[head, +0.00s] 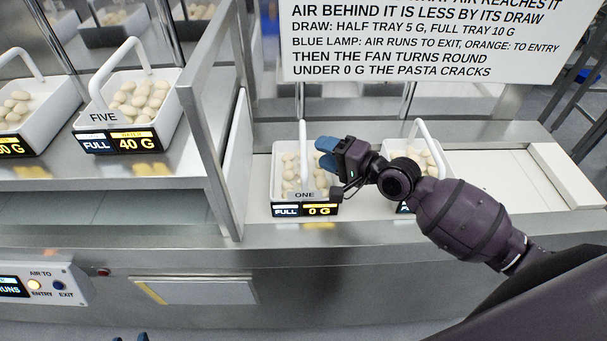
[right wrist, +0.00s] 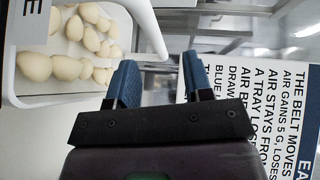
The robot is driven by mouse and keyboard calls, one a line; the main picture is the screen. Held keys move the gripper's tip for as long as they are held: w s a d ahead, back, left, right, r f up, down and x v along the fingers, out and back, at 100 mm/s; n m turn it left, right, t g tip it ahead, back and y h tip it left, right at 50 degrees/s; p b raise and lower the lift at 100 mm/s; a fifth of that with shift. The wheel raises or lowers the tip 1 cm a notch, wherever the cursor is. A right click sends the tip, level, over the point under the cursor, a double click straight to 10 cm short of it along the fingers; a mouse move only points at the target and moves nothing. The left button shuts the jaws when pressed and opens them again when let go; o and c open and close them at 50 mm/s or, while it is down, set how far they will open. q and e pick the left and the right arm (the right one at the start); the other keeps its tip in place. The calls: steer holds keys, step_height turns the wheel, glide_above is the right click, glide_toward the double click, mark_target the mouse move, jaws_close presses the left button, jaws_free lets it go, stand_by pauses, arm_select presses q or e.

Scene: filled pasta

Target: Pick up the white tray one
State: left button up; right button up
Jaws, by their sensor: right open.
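The white tray one (head: 276,178) stands upright on the line, full of pale pasta pieces, with an arched white handle, a grey ONE label and a display reading FULL and 0 G. My right gripper (head: 325,153) is over the tray's right side, blue fingers pointing left, and hides part of it. In the right wrist view the gripper (right wrist: 160,83) is open and empty; the tray's handle (right wrist: 146,22) shows to the left of the fingers, not between them. Two blue tips of my left gripper (head: 130,338) barely show at the bottom edge.
Another pasta tray (head: 432,132) stands just right, partly behind my right arm. A glass and metal partition (head: 213,125) rises left of tray one. Tray five (head: 150,92) is beyond it. A white text sign (head: 430,40) hangs behind. The line (head: 490,185) is clear farther right.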

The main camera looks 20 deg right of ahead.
steer(key=x, duration=0.4)
steer(key=shift+w+a+f, duration=0.15)
steer(key=shift+a+f, duration=0.15)
steer(key=shift+f, duration=0.05)
steer(key=shift+c, duration=0.3)
jaws_close()
steer(key=shift+r, duration=0.1)
